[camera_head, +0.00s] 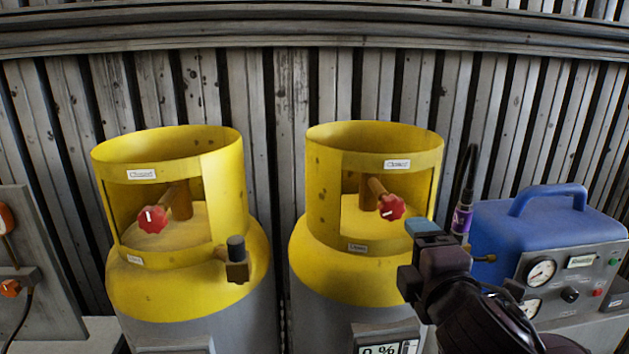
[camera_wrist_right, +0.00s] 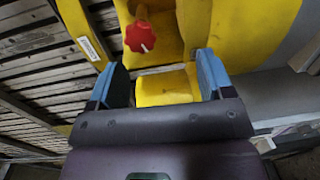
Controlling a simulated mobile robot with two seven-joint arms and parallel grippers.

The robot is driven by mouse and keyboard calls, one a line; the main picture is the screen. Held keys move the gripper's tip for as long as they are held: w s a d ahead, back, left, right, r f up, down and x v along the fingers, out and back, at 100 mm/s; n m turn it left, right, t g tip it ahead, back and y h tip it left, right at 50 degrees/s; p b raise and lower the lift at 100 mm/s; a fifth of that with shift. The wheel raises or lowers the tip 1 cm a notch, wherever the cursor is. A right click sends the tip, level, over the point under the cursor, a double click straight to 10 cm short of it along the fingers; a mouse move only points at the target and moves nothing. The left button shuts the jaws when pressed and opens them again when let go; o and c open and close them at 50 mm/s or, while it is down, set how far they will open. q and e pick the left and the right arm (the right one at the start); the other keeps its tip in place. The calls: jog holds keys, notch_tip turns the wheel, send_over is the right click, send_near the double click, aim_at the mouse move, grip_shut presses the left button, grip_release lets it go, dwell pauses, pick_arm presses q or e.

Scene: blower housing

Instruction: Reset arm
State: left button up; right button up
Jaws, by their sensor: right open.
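My right gripper (camera_head: 424,228) is in front of the right edge of the right yellow-topped gas cylinder (camera_head: 322,240). In the right wrist view the gripper (camera_wrist_right: 160,72) has its two blue fingers apart with nothing held between them. Beyond them are the cylinder's yellow top (camera_wrist_right: 256,32) and its red valve knob (camera_wrist_right: 140,37). In the head view this red knob (camera_head: 391,207) sits inside the collar opening, above and left of my gripper. My left gripper is not in view.
A second yellow-topped cylinder (camera_head: 130,268) with a red knob (camera_head: 152,219) and a side fitting (camera_head: 236,260) stands at left. A blue machine with gauges (camera_head: 545,230) is right of my gripper. A grey panel (camera_head: 40,270) is at far left. A corrugated wall (camera_head: 275,90) is behind.

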jog(key=s+d+f+m+g, duration=0.3)
jog(key=s+f+m+g, duration=0.25)
jog(key=s+f, duration=0.35)
jog(key=s+d+f+m+g+h, duration=0.1)
jog(key=s+d+f+m+g, duration=0.25)
jog(key=s+f+m, duration=0.55)
jog(key=s+d+f+m+g, duration=0.35)
jog(key=s+f+g, duration=0.2)
jog(key=f, duration=0.75)
jog(key=w+f+t+b, duration=0.1)
jog(key=w+f+t, duration=0.6)
jog(key=f+t, duration=0.2)
jog(key=shift+a+f+n, duration=0.2)
jog(key=shift+f+n, duration=0.1)
jog(key=shift+f, duration=0.95)
jog(key=shift+w, duration=0.1)
